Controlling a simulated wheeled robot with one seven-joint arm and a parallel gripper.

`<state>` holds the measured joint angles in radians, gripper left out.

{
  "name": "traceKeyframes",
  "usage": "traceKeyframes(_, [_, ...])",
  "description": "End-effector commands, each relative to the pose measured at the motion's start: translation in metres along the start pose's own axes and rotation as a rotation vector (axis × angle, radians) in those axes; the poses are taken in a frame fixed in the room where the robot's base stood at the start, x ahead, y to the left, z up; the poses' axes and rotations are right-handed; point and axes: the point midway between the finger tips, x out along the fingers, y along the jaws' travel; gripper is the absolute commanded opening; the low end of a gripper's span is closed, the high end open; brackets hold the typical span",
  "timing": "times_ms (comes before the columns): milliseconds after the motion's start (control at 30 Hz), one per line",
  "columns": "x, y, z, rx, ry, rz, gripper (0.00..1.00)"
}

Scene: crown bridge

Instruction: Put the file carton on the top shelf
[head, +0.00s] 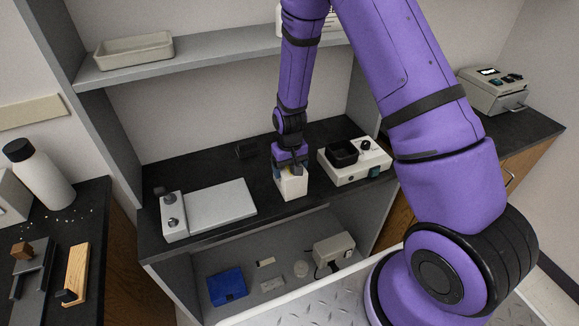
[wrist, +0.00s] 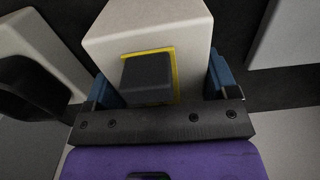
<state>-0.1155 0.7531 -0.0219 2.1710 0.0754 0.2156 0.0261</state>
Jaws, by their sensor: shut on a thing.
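The file carton (head: 291,184) is a small white box standing on the dark middle counter of the shelf unit. In the wrist view the carton (wrist: 150,35) fills the space between my fingers, with a yellow-edged dark patch on its face. My gripper (head: 290,162) comes down on it from above and is shut on it. The blue fingertips of my gripper (wrist: 160,78) lie on both sides of the carton. The top shelf (head: 215,60) is the grey board above the counter. I cannot tell whether the carton touches the counter.
A pale tray (head: 134,50) stands at the left of the top shelf, and a white item (head: 330,25) is partly hidden behind my arm. A flat white device (head: 215,207) is left of the carton. A white device with a dark cup (head: 355,160) is close on its right.

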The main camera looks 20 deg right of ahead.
Motion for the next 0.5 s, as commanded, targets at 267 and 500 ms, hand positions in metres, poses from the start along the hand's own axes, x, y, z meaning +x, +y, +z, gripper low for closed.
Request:
traceKeyframes(267, [0.0012, 0.0001, 0.0, 0.0, 0.0, 0.0, 1.0])
traceKeyframes(500, [-0.0073, 0.0, -0.0005, 0.0, 0.001, 0.0, 1.0])
